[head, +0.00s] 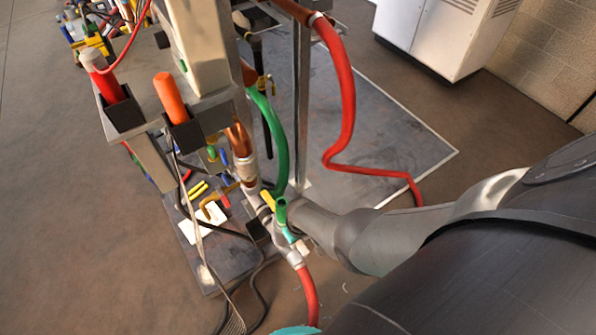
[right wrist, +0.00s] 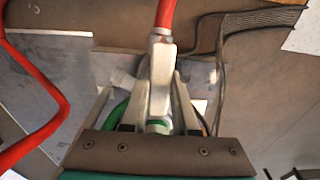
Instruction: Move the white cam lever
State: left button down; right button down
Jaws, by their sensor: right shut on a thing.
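The white cam lever (right wrist: 160,75) shows in the right wrist view as a long pale piece below the end of a red hose. My right gripper (right wrist: 158,100) has one finger on each side of it and is shut on it. In the head view my right gripper (head: 292,222) comes in from the right and reaches the pale pipe coupling (head: 294,258) above the lower red hose. The lever itself is hard to make out there among the fittings. My left gripper is in neither view.
A green hose (head: 281,145) runs down close to my right gripper. A large red hose (head: 342,110) bends across the grey mat (head: 405,150). Holders with red and orange handles (head: 170,98) stand at upper left. Thin dark cables lie below. A white cabinet (head: 425,35) stands behind.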

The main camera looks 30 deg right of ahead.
aim_at(300, 244)
dwell(0.3)
jog(key=c, duration=0.7)
grip_release()
jog(key=shift+r, duration=0.1)
jog(key=shift+s+r+p, duration=0.2)
jog(key=shift+r+p, duration=2)
jog(key=shift+r, duration=0.3)
jog(key=shift+s+r+p, duration=0.15)
jog(key=shift+r+p, duration=2.05)
jog(key=shift+r, duration=0.3)
jog(key=shift+s+r+p, duration=0.2)
jog(key=shift+r+p, duration=2)
jog(key=shift+r, duration=0.3)
